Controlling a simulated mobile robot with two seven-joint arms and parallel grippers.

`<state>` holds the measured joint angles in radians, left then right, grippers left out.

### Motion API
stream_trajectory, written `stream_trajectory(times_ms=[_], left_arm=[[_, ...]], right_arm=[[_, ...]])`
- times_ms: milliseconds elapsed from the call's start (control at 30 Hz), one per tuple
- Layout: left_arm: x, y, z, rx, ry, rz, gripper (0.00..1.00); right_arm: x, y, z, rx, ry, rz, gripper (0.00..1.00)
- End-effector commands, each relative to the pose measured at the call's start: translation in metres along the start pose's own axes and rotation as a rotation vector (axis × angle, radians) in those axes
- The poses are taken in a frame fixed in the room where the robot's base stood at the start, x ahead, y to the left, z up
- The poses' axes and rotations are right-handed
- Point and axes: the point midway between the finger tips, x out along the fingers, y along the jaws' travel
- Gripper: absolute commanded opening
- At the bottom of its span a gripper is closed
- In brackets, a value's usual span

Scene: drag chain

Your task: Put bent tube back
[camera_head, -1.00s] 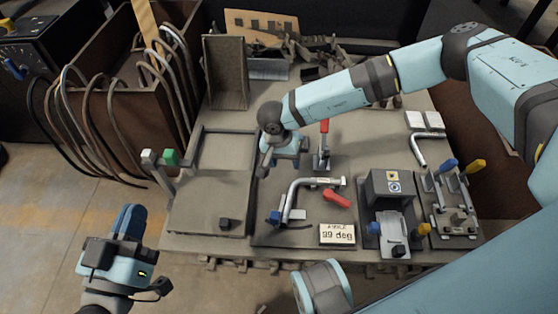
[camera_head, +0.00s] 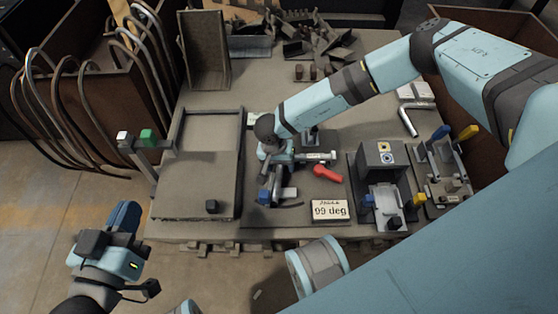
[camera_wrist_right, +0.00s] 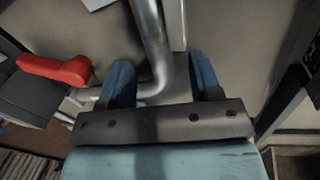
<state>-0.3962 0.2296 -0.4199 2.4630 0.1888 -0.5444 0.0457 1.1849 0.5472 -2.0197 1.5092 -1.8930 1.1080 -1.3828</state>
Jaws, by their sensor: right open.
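The bent metal tube (camera_wrist_right: 152,35) lies in the bending fixture at the front middle of the table. In the head view my right arm hides much of it. My right gripper (camera_head: 273,172) is over the tube's bend. In the right wrist view its two blue fingers (camera_wrist_right: 162,80) are open, and the tube passes between them without being gripped. My left gripper (camera_head: 126,216) hangs off the table's front left side, away from the tube; I cannot tell whether its fingers are apart.
A red handle (camera_head: 328,173) and an angle display reading 99 deg (camera_head: 330,210) are beside the fixture. A grey clamp block (camera_head: 379,158) stands to their right. A brown bin (camera_head: 92,95) holds several long tubes.

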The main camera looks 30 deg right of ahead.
Motion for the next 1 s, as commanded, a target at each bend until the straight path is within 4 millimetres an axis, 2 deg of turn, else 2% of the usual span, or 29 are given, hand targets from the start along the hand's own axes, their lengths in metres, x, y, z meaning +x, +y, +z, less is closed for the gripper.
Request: stream_trajectory(times_ms=[200, 267, 467, 1000], left_arm=[[0.000, 0.000, 0.000, 0.001, 0.000, 0.000, 0.00], [0.000, 0.000, 0.000, 0.001, 0.000, 0.000, 0.00], [0.000, 0.000, 0.000, 0.001, 0.000, 0.000, 0.00], [-0.002, 0.003, -0.013, 0.001, 0.000, 0.000, 0.00]], right_arm=[[0.000, 0.000, 0.000, 0.000, 0.000, 0.000, 0.58], [0.000, 0.000, 0.000, 0.000, 0.000, 0.000, 0.47], [0.000, 0.000, 0.000, 0.000, 0.000, 0.000, 0.01], [-0.016, 0.003, -0.001, 0.000, 0.001, -0.001, 0.00]])
